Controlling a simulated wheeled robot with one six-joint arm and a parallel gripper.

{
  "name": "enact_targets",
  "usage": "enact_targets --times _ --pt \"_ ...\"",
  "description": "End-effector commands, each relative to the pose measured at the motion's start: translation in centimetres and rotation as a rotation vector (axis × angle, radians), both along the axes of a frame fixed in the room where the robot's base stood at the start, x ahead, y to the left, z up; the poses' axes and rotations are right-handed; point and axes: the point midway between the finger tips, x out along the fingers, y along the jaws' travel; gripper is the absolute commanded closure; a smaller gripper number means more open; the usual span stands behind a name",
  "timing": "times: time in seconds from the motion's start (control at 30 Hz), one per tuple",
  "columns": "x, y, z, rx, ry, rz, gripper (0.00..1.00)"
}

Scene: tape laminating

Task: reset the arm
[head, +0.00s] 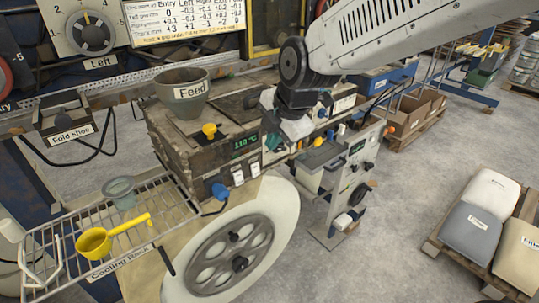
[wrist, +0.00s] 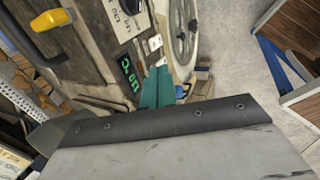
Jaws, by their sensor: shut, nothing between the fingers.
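My arm reaches in from the upper right in the head view and bends down at a dark joint beside the machine with the green display (head: 245,143). My gripper (wrist: 157,88) shows in the wrist view as two teal fingers close together, shut with nothing visible between them. They point toward the front of the machine, near the green display (wrist: 129,70) and the large wheel (wrist: 184,28). A wide grey plate covers the lower wrist view.
The Feed pot (head: 183,94) stands on the machine. A yellow ladle (head: 97,240) and a grey cup (head: 120,192) rest on the cooling rack (head: 163,212). A second panel unit (head: 346,178) stands close right of my wrist. Sacks (head: 470,231) lie on a pallet; open floor lies between.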

Motion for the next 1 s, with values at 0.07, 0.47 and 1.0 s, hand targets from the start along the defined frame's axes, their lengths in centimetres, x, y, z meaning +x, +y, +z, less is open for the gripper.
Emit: enact_targets --times 0.07,0.47,1.0 --pt "-0.1 -0.1 1.0 0.0 -0.002 0.0 1.0" --pt "-0.3 0.0 1.8 -0.001 0.001 0.002 1.0" --pt "-8.7 -6.6 0.1 0.107 0.387 -0.911 1.0"
